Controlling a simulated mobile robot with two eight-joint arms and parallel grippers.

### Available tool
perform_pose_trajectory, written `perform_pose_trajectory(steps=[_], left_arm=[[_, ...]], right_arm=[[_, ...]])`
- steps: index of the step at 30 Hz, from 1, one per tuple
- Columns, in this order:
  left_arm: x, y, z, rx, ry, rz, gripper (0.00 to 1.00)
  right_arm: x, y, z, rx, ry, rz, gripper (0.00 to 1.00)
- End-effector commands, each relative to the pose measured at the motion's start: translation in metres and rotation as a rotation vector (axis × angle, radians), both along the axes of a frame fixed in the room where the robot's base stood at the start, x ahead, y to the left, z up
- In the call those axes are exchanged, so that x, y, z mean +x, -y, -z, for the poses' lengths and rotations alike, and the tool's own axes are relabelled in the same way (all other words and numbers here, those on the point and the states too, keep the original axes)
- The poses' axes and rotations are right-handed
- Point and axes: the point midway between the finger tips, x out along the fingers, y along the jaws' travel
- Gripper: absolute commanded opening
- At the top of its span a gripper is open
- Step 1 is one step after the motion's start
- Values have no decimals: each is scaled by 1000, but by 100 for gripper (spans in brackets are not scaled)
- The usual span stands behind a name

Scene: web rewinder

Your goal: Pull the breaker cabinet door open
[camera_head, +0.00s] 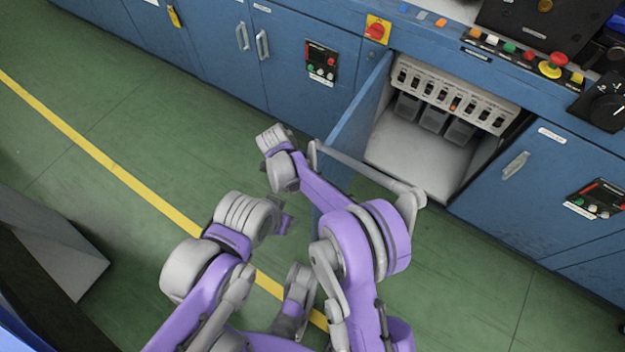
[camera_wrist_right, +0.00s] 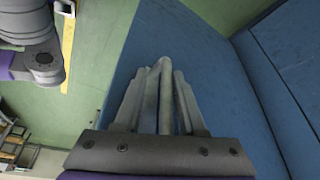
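The breaker cabinet door (camera_head: 357,112) is a blue panel standing well open, swung out from the cabinet. Its blue face also fills the middle of the right wrist view (camera_wrist_right: 205,75). The open cabinet shows a row of breakers (camera_head: 455,95) above a pale interior. My right gripper (camera_wrist_right: 160,80) is at the door's outer face, its grey fingers close together around what looks like the grey door handle (camera_wrist_right: 165,95). In the head view my right arm hides the fingertips and the lower door. My left gripper (camera_head: 286,224) hangs apart from the door, its fingers not clear.
Blue cabinets with closed doors (camera_head: 205,45) line the back, with a red switch (camera_head: 376,30) and control buttons (camera_head: 550,65) above. A closed door with a grey handle (camera_head: 515,165) is at right. Green floor with a yellow line (camera_head: 110,165) is free at left. A grey box (camera_head: 60,245) stands lower left.

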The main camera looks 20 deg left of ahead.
Motion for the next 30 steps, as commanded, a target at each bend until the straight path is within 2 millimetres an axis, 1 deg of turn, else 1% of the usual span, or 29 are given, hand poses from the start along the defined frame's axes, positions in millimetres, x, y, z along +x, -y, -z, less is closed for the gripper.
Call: perform_pose_trajectory(steps=[8, 11, 14, 21, 24, 27, 30], left_arm=[[0, 0, 0, 0, 0, 0, 50], [0, 0, -2, 0, 1, 0, 50], [-1, 0, -7, 0, 2, 0, 50], [-2, 0, -21, 0, 7, 0, 50], [-2, 0, -25, 0, 9, 0, 50], [-3, 0, -27, 0, 9, 0, 50], [-3, 0, -29, 0, 10, 0, 50]], right_arm=[[2, 2, -1, -2, 4, 2, 46], [2, 0, -7, -2, 4, 2, 46], [0, -5, -21, -1, 5, 2, 46], [-8, -24, -67, -1, 4, 0, 46], [-10, -30, -82, -1, 3, 0, 46], [-12, -34, -93, -1, 3, 1, 46], [-13, -37, -99, -1, 2, 1, 46]])
